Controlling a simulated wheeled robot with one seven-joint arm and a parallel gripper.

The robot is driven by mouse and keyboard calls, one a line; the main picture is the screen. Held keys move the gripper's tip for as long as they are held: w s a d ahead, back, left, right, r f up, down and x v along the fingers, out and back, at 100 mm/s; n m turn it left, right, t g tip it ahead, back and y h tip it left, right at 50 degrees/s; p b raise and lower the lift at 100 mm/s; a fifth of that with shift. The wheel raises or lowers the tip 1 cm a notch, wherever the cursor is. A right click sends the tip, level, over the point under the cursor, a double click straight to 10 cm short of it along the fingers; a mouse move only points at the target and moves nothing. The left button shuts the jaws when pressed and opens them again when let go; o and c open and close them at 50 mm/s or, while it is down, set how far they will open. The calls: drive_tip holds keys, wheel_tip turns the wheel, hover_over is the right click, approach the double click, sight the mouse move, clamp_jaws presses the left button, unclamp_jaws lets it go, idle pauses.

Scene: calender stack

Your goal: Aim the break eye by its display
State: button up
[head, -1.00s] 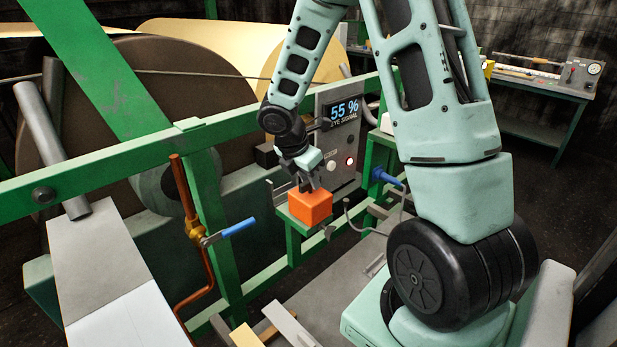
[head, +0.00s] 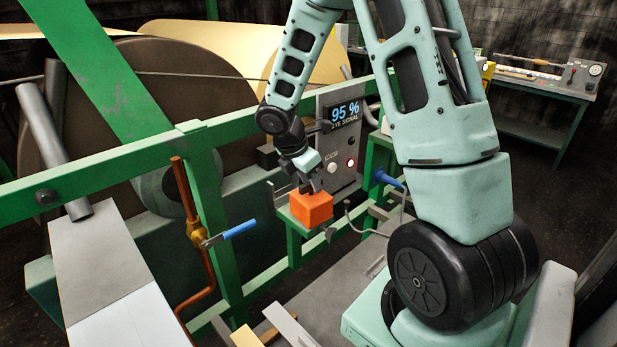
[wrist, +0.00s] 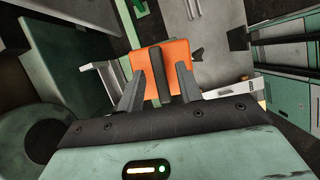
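The orange block (head: 311,208), likely the break eye, sits at the end of the green bracket below the control box. In the wrist view the orange block (wrist: 160,62) lies straight ahead of my fingers. My gripper (head: 311,183) is at the block's top. In the wrist view the two outer grey fingers of my gripper (wrist: 160,84) stand apart, with a dark upright bar between them in front of the block. I cannot tell whether they press on the bar or block. The display (head: 345,113) on the grey box reads 95 % with a signal label below.
A green rail (head: 120,167) runs in front of the large rolls. A blue-handled valve (head: 230,232) on a copper pipe stands left of the block. A blue knob (head: 386,178) is close on the right. A green bench (head: 545,90) stands at the back right.

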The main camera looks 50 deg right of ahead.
drive_tip(key=b+v, duration=0.2)
drive_tip(key=v, duration=1.5)
drive_tip(key=shift+r, duration=0.25)
drive_tip(key=s+a+f+m+y+b, duration=0.1)
drive_tip(key=s+a+f, duration=0.15)
drive_tip(key=a, duration=0.25)
drive_tip(key=s+a+f+m+t+y+b, duration=0.1)
drive_tip(key=s+a+f+b, duration=0.15)
drive_tip(key=a, duration=0.35)
drive_tip(key=s+a+f+y+b, duration=0.1)
drive_tip(key=a+f, duration=0.3)
drive_tip(key=a, duration=0.1)
drive_tip(key=s+a+f+m+y+b, duration=0.1)
drive_tip(key=s+a+f+m, duration=0.2)
drive_tip(key=s+a, duration=0.3)
drive_tip(key=s+a+f+m+y+b, duration=0.1)
drive_tip(key=s+a+f, duration=0.4)
drive_tip(key=s, duration=0.5)
drive_tip(key=shift+a+f+m+b, duration=0.4)
drive_tip(key=shift+f+m+b, duration=0.25)
drive_tip(key=shift+m, duration=0.45)
drive_tip(key=shift+w+r, duration=0.1)
drive_tip(key=shift+r, duration=0.05)
